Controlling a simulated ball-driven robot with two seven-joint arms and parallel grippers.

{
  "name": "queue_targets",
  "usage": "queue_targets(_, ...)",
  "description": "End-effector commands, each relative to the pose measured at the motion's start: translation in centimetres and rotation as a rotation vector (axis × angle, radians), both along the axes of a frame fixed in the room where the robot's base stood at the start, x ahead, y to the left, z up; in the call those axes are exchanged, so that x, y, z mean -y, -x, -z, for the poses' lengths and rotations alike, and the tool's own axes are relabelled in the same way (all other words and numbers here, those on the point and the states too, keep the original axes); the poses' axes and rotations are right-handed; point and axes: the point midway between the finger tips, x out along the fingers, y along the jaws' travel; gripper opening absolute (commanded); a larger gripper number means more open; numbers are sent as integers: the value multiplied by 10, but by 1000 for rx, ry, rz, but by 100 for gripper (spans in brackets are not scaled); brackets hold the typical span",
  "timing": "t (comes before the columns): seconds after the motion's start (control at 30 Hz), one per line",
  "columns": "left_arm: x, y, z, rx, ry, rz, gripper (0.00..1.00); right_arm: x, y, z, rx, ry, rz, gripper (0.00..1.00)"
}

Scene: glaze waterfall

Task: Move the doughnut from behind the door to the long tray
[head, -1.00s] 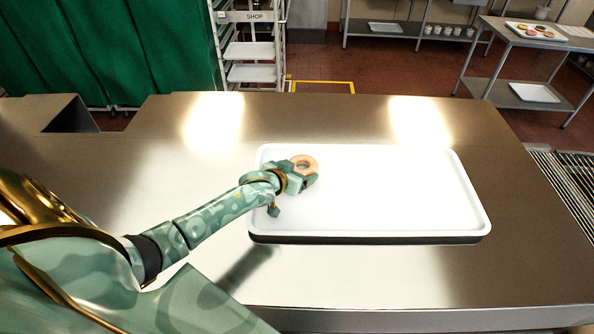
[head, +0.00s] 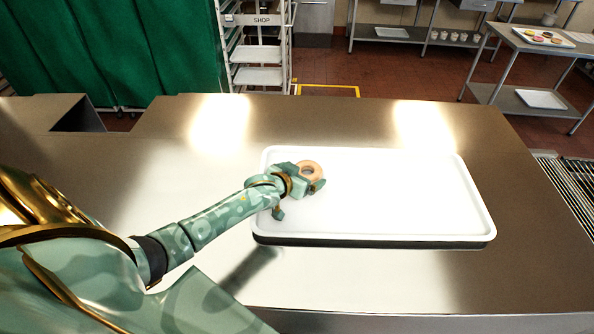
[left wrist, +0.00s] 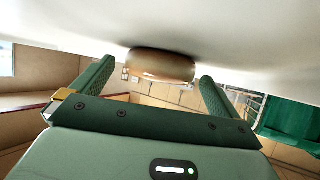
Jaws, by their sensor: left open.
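The doughnut (head: 318,165), a tan ring, lies at the left part of the long white tray (head: 420,232) on the steel counter. My left gripper (head: 307,178) is low over the tray with its fingers on either side of the doughnut. In the left wrist view, which is upside down, the doughnut (left wrist: 160,65) rests against the white tray surface between the fingertips of my left gripper (left wrist: 152,88), with a gap visible on each side. The fingers are open. My right gripper is not in view.
The rest of the tray is empty. The steel counter (head: 150,185) is clear around it. A rack marked SHOP (head: 257,55) and a green curtain (head: 120,50) stand behind. A side table at the back right holds a tray of several doughnuts (head: 543,37).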

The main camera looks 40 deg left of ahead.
Motion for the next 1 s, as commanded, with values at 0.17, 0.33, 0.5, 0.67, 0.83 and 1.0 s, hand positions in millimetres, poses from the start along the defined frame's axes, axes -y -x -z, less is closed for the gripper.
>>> queue_targets(0.17,2,21,-10,-17,1,3,100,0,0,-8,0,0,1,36)
queue_targets(0.33,2,58,-34,-12,1,2,100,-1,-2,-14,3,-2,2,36)
queue_targets(0.5,2,88,-52,-9,1,2,100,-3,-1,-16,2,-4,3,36)
queue_targets(0.67,2,104,-61,-7,2,1,100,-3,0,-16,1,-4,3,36)
queue_targets(0.83,1,107,-65,-6,1,0,100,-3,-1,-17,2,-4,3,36)
queue_targets(1.0,1,107,-64,-5,1,0,100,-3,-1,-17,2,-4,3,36)
